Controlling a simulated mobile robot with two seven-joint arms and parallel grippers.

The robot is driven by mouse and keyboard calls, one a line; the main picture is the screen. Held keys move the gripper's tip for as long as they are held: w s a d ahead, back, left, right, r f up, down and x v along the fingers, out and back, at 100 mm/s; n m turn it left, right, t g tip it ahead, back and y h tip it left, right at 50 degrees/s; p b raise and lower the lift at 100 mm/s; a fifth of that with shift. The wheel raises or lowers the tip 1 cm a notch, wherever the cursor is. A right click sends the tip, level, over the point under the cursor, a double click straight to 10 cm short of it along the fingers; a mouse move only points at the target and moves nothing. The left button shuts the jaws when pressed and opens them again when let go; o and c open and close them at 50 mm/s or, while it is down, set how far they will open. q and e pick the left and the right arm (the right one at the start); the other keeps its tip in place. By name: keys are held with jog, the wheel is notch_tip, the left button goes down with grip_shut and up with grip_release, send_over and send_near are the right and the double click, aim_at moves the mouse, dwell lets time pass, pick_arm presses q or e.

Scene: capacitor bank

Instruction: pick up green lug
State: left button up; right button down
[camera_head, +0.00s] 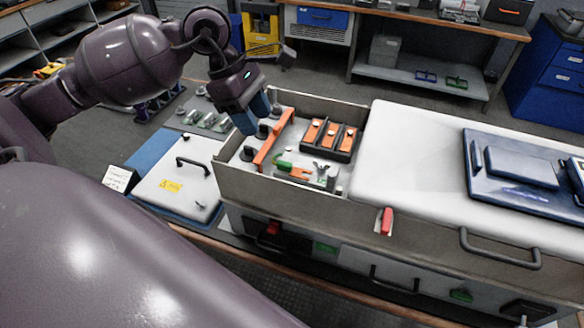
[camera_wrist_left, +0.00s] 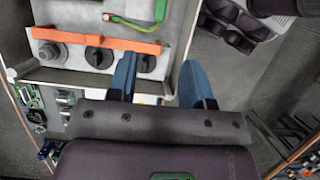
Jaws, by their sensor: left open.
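The green lug (camera_head: 284,165) appears as a small green piece inside the open end of the grey box, in front of the orange bar (camera_head: 273,138). In the left wrist view a green-and-yellow strip (camera_wrist_left: 130,23) lies past the orange bar (camera_wrist_left: 95,40), at the top; I cannot tell which green part there is the lug itself. My left gripper (camera_head: 253,112) is above the box's back left corner, apart from the green piece. It is open, its blue fingers (camera_wrist_left: 158,84) spread with nothing held between them. My right gripper is not in view.
The box wall (camera_head: 300,200) rises around the parts. A black tray (camera_head: 329,138) with orange pieces sits behind the green piece. A white cover (camera_head: 420,160) lies to the right. A white panel with a black handle (camera_head: 192,163) is left of the box.

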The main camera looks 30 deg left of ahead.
aim_at(277, 168)
pick_arm(q)
jog(key=shift+x, duration=5.4)
jog(key=shift+w, duration=0.1)
grip_shut()
